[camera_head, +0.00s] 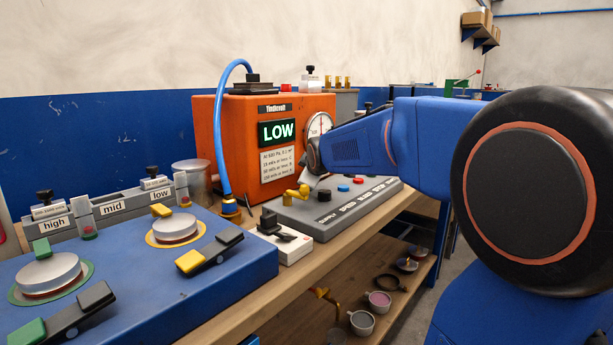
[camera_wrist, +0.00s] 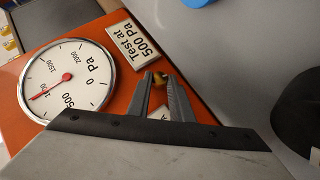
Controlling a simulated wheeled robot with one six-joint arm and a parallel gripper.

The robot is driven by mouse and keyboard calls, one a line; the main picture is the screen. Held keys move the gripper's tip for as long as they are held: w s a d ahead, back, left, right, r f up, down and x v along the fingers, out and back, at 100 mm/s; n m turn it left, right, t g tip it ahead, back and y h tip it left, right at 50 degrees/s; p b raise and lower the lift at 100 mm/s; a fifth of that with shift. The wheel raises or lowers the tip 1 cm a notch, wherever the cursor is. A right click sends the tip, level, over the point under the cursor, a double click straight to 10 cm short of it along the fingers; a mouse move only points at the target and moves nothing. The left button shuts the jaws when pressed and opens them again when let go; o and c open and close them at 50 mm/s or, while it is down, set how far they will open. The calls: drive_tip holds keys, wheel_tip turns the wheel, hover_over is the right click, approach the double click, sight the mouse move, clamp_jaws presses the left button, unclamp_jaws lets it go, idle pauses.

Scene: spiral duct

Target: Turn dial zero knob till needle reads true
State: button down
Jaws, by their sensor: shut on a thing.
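The round white pressure dial (camera_wrist: 92,62) with a red needle (camera_wrist: 52,87) is on the orange box, left of my gripper in the wrist view. The needle points to the lower left, near the 1000 mark. The dial also shows in the head view (camera_head: 317,124), partly covered by my wrist. Only part of the knob shows between the fingers. The fingertips are hidden in the head view.
The orange box (camera_head: 228,118) has a green display reading "LOW" (camera_head: 277,133) and a blue hose (camera_head: 218,110) at its left. A grey button panel (camera_head: 340,209) lies in front, under my wrist. A blue panel (camera_head: 130,278) with round knobs fills the left bench.

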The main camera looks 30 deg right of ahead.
drive_tip(key=c, duration=1.9)
unclamp_jaws()
drive_tip(key=shift+o, duration=0.2)
drive_tip(key=shift+s, duration=0.1)
drive_tip(key=v, duration=1.7)
drive_tip(key=shift+a+r, duration=0.1)
drive_tip(key=shift+r, duration=0.1)
